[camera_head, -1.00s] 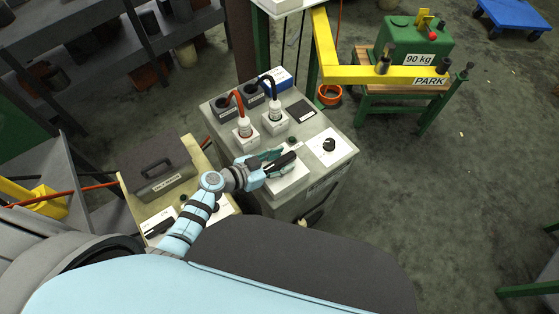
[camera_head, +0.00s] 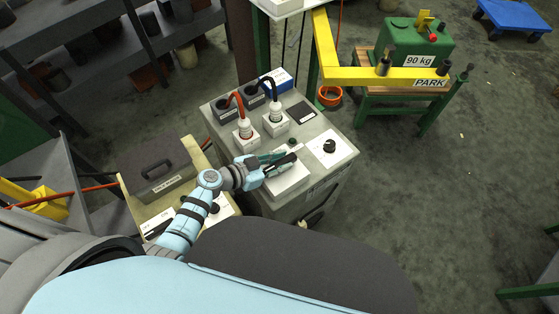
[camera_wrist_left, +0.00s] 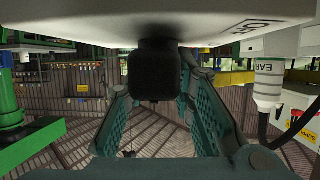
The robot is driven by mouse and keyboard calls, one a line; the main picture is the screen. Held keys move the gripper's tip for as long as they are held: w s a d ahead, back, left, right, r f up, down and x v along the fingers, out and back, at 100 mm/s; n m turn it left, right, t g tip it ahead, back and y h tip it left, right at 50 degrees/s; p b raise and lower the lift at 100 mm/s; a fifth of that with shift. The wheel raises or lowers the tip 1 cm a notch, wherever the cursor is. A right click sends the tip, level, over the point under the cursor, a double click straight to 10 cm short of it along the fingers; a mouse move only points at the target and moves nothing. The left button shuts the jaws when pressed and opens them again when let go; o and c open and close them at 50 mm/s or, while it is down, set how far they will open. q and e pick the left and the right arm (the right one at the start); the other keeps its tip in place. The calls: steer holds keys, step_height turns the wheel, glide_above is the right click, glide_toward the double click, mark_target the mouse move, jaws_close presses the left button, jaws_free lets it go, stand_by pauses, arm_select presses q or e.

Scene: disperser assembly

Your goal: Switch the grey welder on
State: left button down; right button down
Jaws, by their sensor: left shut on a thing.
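The grey welder (camera_head: 318,188) is a box with a pale top in the middle of the head view. On its top near edge is a white switch plate (camera_head: 289,182). My left gripper (camera_head: 284,162) is over this plate, its teal fingers pointing right. In the left wrist view, a black switch handle (camera_wrist_left: 154,75) sticks out from the white plate (camera_wrist_left: 200,25), which has a label reading OFF. The teal fingers (camera_wrist_left: 158,105) stand on either side of the handle, shut on it. In the head view the fingers mostly hide the handle. My right gripper is not in view.
Two white plug blocks (camera_head: 246,139) with red and black cables stand on the welder top. A black knob on a white plate (camera_head: 330,147) is to the right. Behind stands a yellow PARK arm (camera_head: 345,74).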

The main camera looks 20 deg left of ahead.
arm_select(q)
steer(key=shift+f+m+g+h, duration=0.1)
steer(key=shift+m+g+h, duration=0.7)
steer(key=shift+m+g, duration=0.25)
steer(key=shift+f+m+g+h+b, duration=0.1)
steer(key=shift+m+g+h+b, duration=0.5)
steer(key=shift+m+g+b, duration=0.3)
steer(key=m+g+b, duration=0.3)
steer(key=b, duration=0.2)
steer(key=m+g+h+b, duration=0.1)
steer(key=m+g+b, duration=0.2)
steer(key=g+b, duration=0.1)
steer(key=shift+f+m+b, duration=0.2)
steer(key=shift+m+b, duration=0.05)
steer(key=shift+b, duration=0.3)
steer(key=shift+r+m+g+b, duration=0.2)
steer(key=shift+m+g+b, duration=0.4)
steer(key=shift+b, duration=0.3)
steer(key=shift+s, duration=0.1)
steer(key=c, duration=1.4)
jaws_free()
steer(key=shift+r, duration=0.2)
